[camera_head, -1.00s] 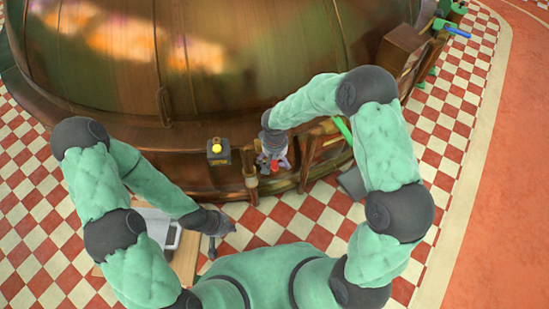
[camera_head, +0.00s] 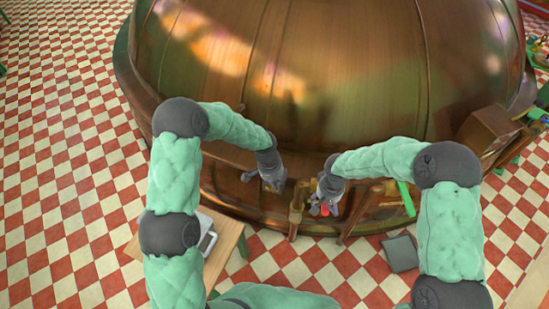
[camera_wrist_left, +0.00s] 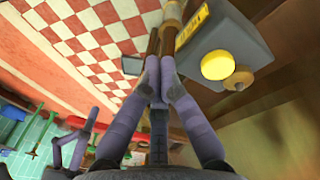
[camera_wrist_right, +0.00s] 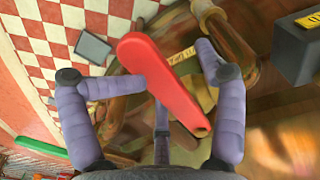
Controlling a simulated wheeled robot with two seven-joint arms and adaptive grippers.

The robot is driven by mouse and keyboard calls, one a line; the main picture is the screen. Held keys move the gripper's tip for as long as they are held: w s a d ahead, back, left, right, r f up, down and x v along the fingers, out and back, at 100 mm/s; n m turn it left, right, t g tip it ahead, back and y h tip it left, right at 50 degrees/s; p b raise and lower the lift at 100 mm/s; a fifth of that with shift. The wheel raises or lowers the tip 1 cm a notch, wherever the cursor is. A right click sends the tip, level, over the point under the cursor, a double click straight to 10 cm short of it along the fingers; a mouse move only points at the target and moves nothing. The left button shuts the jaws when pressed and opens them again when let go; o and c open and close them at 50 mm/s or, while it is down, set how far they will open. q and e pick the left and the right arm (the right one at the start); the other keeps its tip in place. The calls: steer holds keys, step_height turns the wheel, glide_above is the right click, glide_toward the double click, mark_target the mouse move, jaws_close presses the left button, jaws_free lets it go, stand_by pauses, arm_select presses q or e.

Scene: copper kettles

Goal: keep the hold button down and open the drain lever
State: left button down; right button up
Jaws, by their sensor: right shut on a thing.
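The yellow hold button (camera_wrist_left: 217,65) sits on a grey box (camera_wrist_left: 240,38) in the left wrist view. My left gripper (camera_wrist_left: 161,82) is shut and empty, with its fingertips beside the box and apart from the button in the picture. In the head view my left gripper (camera_head: 268,182) is at the kettle's front and hides the button. The red drain lever (camera_wrist_right: 165,75) lies between the fingers of my right gripper (camera_wrist_right: 172,72), which is shut on it. In the head view the right gripper (camera_head: 322,204) covers most of the lever.
The large copper kettle (camera_head: 330,65) fills the back. Wooden posts and pipes (camera_head: 296,208) stand between my grippers. A small wooden table (camera_head: 224,245) with a scale-like device (camera_head: 206,238) stands at the left. A grey plate (camera_head: 400,253) lies at the right on the checkered floor.

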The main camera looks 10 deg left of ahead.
arm_select(q)
steer(key=w+a+r+m+y, duration=0.1)
steer(key=w+r+m+y, duration=0.1)
steer(key=w+r, duration=0.45)
arm_select(e)
steer(key=shift+s+f, duration=0.15)
steer(key=shift+s, duration=0.05)
arm_select(q)
steer(key=shift+s+a+f, duration=0.1)
steer(key=shift+f, duration=1.35)
steer(key=shift+s+a+f, duration=0.1)
steer(key=shift+f, duration=1.3)
arm_select(e)
steer(key=shift+w, duration=0.1)
